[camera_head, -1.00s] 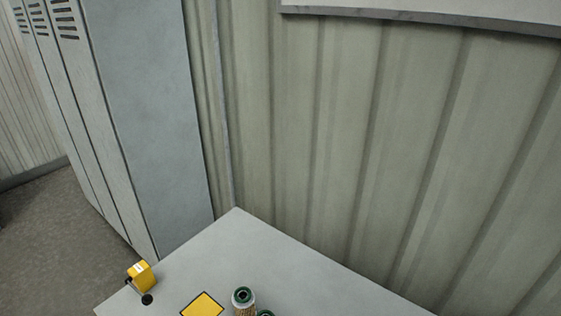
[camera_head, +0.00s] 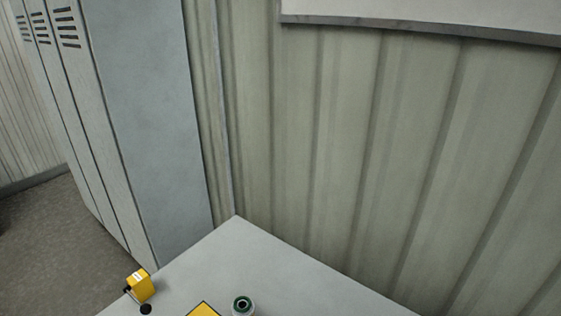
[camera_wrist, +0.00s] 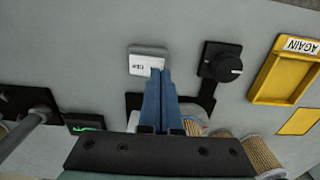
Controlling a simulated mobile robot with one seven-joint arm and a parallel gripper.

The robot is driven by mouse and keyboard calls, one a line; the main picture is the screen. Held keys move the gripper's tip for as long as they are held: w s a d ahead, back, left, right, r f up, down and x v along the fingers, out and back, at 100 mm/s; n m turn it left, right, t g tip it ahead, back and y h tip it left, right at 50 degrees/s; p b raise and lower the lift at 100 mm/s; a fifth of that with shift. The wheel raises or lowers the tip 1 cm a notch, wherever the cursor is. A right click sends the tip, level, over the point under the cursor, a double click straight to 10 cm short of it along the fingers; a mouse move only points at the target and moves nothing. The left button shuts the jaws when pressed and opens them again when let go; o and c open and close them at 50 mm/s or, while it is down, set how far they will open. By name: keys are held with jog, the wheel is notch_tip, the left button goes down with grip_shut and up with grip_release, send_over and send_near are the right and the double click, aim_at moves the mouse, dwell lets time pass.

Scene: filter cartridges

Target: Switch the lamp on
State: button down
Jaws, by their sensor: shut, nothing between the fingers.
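A small white rocker-like switch with a dark label (camera_wrist: 142,64) sits on the grey bench top in the wrist view. My gripper (camera_wrist: 160,72) has blue fingers pressed together, with nothing between them. The fingertips overlap the switch's lower right edge in the picture; I cannot tell whether they touch it. The label's writing is too small to read surely. No lamp can be made out in either view. My gripper does not show in the head view.
A black knob (camera_wrist: 222,66) is right of the switch. A yellow tray marked AGAIN (camera_wrist: 271,98) and filter cartridges (camera_wrist: 262,156) lie further right. In the head view are the bench (camera_head: 240,250), a yellow box (camera_head: 140,284) and lockers (camera_head: 150,110).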

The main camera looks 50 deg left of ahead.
jog(key=shift+f+b, duration=0.65)
jog(key=shift+f, duration=0.3)
dwell(0.4)
jog(key=shift+r, duration=0.1)
notch_tip(320, 180, up, 7)
jog(key=p, duration=0.7)
jog(key=shift+p, duration=0.3)
dwell(0.5)
